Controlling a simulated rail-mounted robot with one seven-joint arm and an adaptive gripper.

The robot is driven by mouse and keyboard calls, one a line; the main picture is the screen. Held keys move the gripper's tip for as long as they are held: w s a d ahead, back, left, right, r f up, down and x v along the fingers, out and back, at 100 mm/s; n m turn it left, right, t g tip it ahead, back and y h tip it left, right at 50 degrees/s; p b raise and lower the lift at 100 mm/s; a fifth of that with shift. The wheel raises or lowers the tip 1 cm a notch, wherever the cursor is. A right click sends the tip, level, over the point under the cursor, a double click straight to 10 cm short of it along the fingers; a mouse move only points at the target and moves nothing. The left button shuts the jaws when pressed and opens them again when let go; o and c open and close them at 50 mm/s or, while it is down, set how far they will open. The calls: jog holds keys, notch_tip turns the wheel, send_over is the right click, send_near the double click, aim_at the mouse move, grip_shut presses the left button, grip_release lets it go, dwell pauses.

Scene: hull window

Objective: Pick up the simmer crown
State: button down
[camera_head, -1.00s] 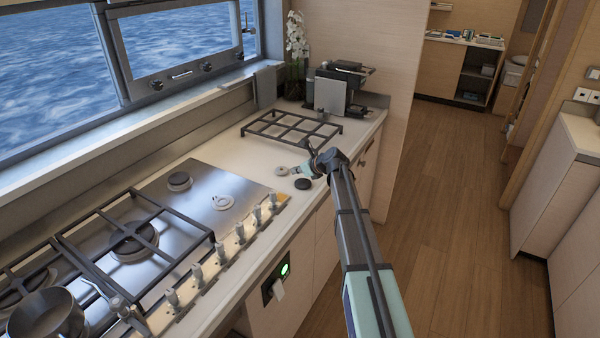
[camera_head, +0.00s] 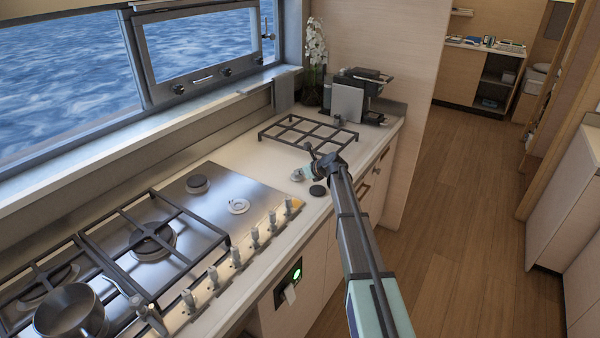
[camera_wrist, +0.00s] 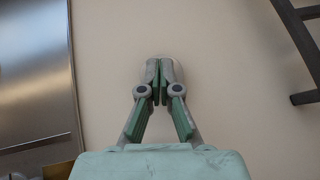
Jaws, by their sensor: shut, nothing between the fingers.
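A small pale grey ring-shaped piece, which looks like the simmer crown (camera_head: 297,176), lies on the cream counter to the right of the steel hob. My gripper (camera_head: 304,171) is low over the counter right at this piece and hides part of it. In the wrist view my gripper (camera_wrist: 159,78) points down with its fingers together and nothing between them. A pale rounded edge shows just behind the fingertips there, mostly hidden. I cannot tell whether the fingers touch it.
A dark round cap (camera_head: 317,190) lies close by on the counter. A loose black pan grate (camera_head: 308,133) lies behind. The hob (camera_head: 205,215) with its knobs is at left, with a pot (camera_head: 70,312) on it. A coffee machine (camera_head: 352,95) stands at the back.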

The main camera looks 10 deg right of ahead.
aim_at(301, 178)
jog(key=s+d, duration=0.1)
jog(key=s, duration=0.1)
jog(key=s+d+f, duration=0.1)
jog(key=s, duration=0.1)
jog(key=shift+d, duration=0.35)
jog(key=shift+w+r, duration=0.1)
jog(key=shift+r, duration=0.1)
jog(key=shift+w+a, duration=0.1)
dwell(0.5)
